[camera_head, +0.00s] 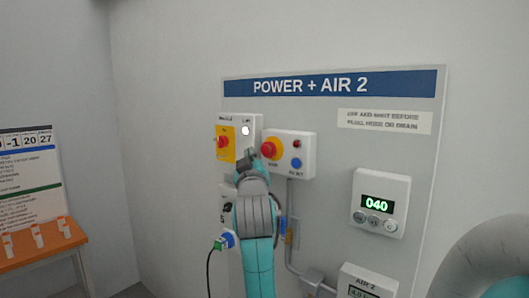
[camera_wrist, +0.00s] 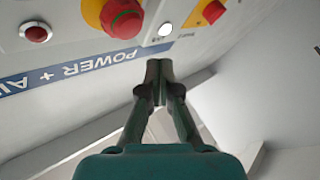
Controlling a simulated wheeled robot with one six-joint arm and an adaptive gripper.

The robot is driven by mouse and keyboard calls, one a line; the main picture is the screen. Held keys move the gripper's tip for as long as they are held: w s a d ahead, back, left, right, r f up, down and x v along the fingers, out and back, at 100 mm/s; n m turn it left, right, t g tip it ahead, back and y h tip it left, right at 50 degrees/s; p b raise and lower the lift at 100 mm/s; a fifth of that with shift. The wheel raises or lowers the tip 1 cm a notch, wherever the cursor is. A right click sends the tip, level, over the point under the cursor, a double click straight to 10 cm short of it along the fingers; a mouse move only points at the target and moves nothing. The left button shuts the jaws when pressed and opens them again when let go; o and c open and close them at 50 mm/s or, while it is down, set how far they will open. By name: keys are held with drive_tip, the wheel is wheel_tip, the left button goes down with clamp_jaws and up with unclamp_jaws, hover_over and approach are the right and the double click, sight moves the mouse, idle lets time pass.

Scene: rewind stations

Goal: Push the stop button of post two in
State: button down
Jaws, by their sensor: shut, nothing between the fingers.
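The stop button is a red mushroom head on a yellow disc (camera_head: 268,150), on a white box on the panel headed POWER + AIR 2. In the wrist view the red button (camera_wrist: 122,18) is large at the top, left of my fingertips. My gripper (camera_head: 250,156) is shut and empty, in front of the panel just left of the button. In the wrist view its closed fingertips (camera_wrist: 160,68) appear apart from the button. Whether the button is pressed in cannot be told.
Left of the stop box is a box with a red knob on a yellow plate (camera_head: 226,143) and a white lamp (camera_head: 245,131). A small red lamp (camera_head: 297,144) and blue button (camera_head: 296,163) sit right of the stop button. A display reading 040 (camera_head: 377,205) is farther right.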

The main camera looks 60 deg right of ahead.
drive_tip(key=shift+s+d, duration=0.2)
drive_tip(key=shift+d, duration=0.5)
drive_tip(key=shift+s+d, duration=0.15)
drive_tip(key=shift+d, duration=0.5)
drive_tip(key=shift+d, duration=0.15)
idle(0.4)
drive_tip(key=shift+s+d, duration=0.1)
drive_tip(key=shift+d, duration=0.15)
drive_tip(key=shift+s+d, duration=0.15)
drive_tip(key=shift+d, duration=0.4)
idle(1.0)
drive_tip(key=shift+a, duration=0.15)
drive_tip(key=shift+w+a, duration=0.25)
drive_tip(key=shift+a, duration=0.55)
drive_tip(key=shift+w+a, duration=0.2)
drive_tip(key=shift+a, duration=0.6)
drive_tip(key=shift+w+a, duration=0.2)
drive_tip(key=shift+a, duration=0.65)
drive_tip(key=shift+w+a, duration=0.2)
drive_tip(key=shift+a, duration=0.6)
